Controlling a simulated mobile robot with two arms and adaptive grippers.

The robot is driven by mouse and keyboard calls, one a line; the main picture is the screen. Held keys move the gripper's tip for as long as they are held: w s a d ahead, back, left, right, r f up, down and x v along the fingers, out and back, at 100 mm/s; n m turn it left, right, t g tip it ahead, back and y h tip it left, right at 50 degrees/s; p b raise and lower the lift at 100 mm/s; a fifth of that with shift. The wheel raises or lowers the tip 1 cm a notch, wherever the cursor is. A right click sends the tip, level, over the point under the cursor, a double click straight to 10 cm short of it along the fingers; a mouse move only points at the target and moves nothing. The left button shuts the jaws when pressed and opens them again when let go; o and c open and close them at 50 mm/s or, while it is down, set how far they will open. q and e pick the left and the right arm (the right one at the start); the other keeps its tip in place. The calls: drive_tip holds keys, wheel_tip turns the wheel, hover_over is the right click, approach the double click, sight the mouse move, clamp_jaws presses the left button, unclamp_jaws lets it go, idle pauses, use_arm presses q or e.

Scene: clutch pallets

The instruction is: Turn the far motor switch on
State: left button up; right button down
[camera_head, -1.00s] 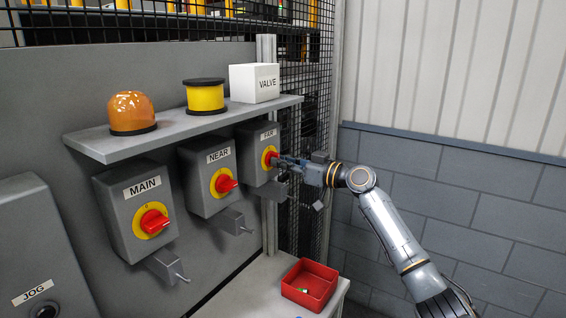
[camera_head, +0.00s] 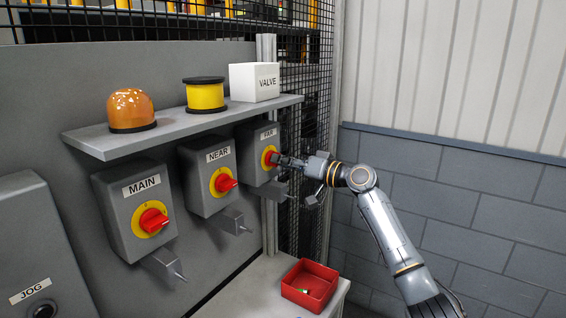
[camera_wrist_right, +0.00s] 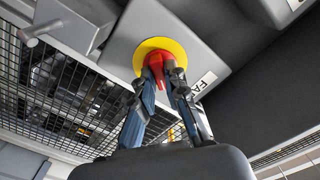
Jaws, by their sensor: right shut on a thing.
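The far motor switch is a grey box labelled FAR (camera_head: 258,143) with a red knob on a yellow disc (camera_head: 266,156), the rightmost of three boxes. My right gripper (camera_head: 275,159) reaches it from the right. In the right wrist view, the two fingers of the right gripper (camera_wrist_right: 164,82) are shut on the red knob (camera_wrist_right: 155,62), one on each side, in front of the yellow disc (camera_wrist_right: 144,48). The fingers hide part of the knob, and its exact angle is hard to tell. My left gripper is not in view.
The NEAR box (camera_head: 208,178) and MAIN box (camera_head: 134,210) stand to the left, each with a red knob. A red tray (camera_head: 310,291) sits below.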

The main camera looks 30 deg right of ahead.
drive_tip(key=m, duration=0.2)
drive_tip(key=m+p, duration=0.1)
drive_tip(key=m, duration=0.1)
drive_tip(key=shift+r+m, duration=0.2)
drive_tip(key=shift+m, duration=0.1)
drive_tip(key=m+p, duration=0.2)
drive_tip(key=m, duration=0.2)
drive_tip(key=shift+p, duration=0.3)
drive_tip(key=shift+f+m+p, duration=0.1)
drive_tip(key=shift+m+p, duration=0.4)
drive_tip(key=shift+m, duration=0.8)
drive_tip(key=c, duration=1.4)
unclamp_jaws()
drive_tip(key=shift+f, duration=0.1)
drive_tip(key=shift+o, duration=0.2)
drive_tip(key=shift+d, duration=0.1)
drive_tip(key=v, duration=1.2)
